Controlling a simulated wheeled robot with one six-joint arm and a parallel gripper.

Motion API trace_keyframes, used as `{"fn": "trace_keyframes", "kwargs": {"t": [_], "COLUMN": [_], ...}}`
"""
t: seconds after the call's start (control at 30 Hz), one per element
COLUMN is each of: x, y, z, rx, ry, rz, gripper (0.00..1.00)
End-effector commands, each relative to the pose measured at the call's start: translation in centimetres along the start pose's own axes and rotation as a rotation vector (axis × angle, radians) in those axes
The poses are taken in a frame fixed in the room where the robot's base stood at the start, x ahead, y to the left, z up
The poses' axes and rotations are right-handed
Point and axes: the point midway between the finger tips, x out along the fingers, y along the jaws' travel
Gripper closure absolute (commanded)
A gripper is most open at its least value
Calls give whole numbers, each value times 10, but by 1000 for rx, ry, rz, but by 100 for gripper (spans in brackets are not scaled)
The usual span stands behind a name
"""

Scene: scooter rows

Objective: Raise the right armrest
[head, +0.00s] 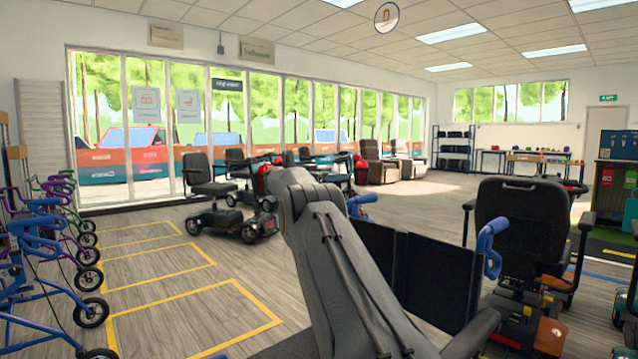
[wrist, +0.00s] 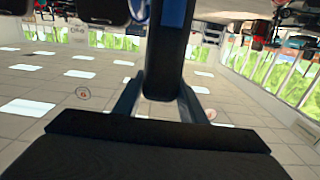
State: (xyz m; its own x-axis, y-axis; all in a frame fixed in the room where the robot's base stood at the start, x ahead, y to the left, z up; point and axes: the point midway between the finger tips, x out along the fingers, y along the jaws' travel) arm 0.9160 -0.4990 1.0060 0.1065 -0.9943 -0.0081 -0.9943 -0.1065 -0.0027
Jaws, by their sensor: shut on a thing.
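In the wrist view, which looks up at the ceiling, my gripper (wrist: 160,98) is shut on a dark padded bar (wrist: 165,55), with one finger on each side of it. The bar looks like an armrest; a blue part (wrist: 173,14) adjoins its far end. In the head view, a chair with a black two-panel back (head: 405,265) and blue push handles (head: 490,242) stands just right of my arm. My gripper and the held bar do not show in the head view. I cannot tell from these frames how far the bar is tilted.
A scooter with a black seat (head: 520,225) stands close behind the chair at right. Another scooter (head: 235,215) stands behind yellow floor markings (head: 195,310). The marked floor at left centre is clear.

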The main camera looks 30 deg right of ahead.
Motion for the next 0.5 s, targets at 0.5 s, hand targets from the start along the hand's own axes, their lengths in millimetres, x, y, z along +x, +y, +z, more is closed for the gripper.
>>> {"fn": "trace_keyframes", "kwargs": {"t": [0.5], "x": [50], "y": [10], "z": [16], "rx": [-8], "ry": [-13], "rz": [8], "gripper": [100]}}
